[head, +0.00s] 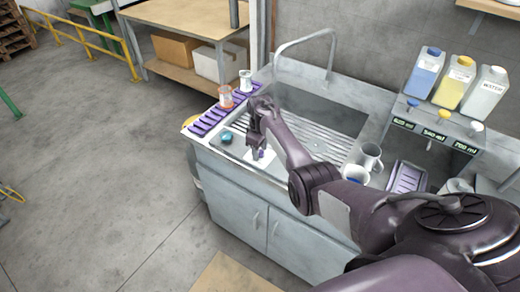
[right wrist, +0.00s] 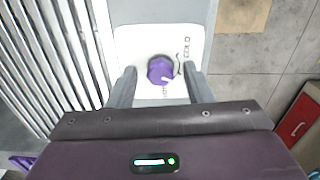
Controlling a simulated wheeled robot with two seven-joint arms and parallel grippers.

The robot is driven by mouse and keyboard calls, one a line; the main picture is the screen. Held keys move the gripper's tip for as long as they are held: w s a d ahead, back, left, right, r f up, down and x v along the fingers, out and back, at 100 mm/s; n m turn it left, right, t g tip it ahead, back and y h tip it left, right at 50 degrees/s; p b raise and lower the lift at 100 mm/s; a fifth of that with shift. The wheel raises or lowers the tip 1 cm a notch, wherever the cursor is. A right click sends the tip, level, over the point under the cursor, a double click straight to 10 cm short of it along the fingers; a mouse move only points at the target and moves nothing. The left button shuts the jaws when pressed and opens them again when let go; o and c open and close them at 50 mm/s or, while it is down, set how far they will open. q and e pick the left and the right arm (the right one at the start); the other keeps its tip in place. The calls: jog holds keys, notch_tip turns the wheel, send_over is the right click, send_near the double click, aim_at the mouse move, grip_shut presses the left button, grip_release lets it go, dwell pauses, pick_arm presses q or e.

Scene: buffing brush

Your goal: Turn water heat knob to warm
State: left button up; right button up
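The purple water heat knob (right wrist: 160,69) sits on a white panel (right wrist: 125,48) with small dark markings at its right side. A light pointer mark shows on the knob's lower right. My right gripper (right wrist: 160,80) is open, with one finger on each side of the knob and a gap to each. In the head view my right gripper (head: 260,150) points down over the white panel at the counter's front edge and hides most of the knob. My left gripper is not in view.
A teal round knob (head: 227,137) is left of the panel. The ribbed metal sink (head: 335,142) lies behind my right arm. White mugs (head: 371,157), a purple rack (head: 407,177) and bottles (head: 425,73) are at right. A purple tray (head: 212,118) is at left.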

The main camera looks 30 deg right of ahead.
aim_at(260, 152)
jog(key=shift+r+b, duration=0.7)
jog(key=shift+r, duration=3.2)
